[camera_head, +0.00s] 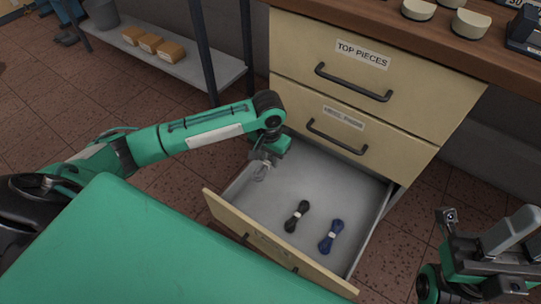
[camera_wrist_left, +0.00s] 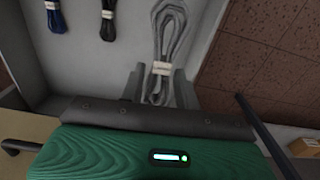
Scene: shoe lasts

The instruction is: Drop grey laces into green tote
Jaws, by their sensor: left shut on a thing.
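The grey laces (camera_wrist_left: 171,28) are a looped bundle with a pale band, between the fingers of my left gripper (camera_wrist_left: 160,84) in the left wrist view. In the head view my left gripper (camera_head: 264,162) is shut on the grey laces (camera_head: 261,173), at the left side of the open bottom drawer (camera_head: 250,207). I cannot tell whether the bundle still touches the drawer floor. My right gripper (camera_head: 505,250) is at the lower right, partly cut off, and its jaw state is unclear. I cannot make out a green tote in either view.
Black laces (camera_head: 297,217) and blue laces (camera_head: 331,236) lie in the drawer. Two shut drawers, the upper labelled TOP PIECES (camera_head: 362,54), stand above it. A metal shelf (camera_head: 180,62) with small boxes is at the upper left. Tiled floor lies around.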

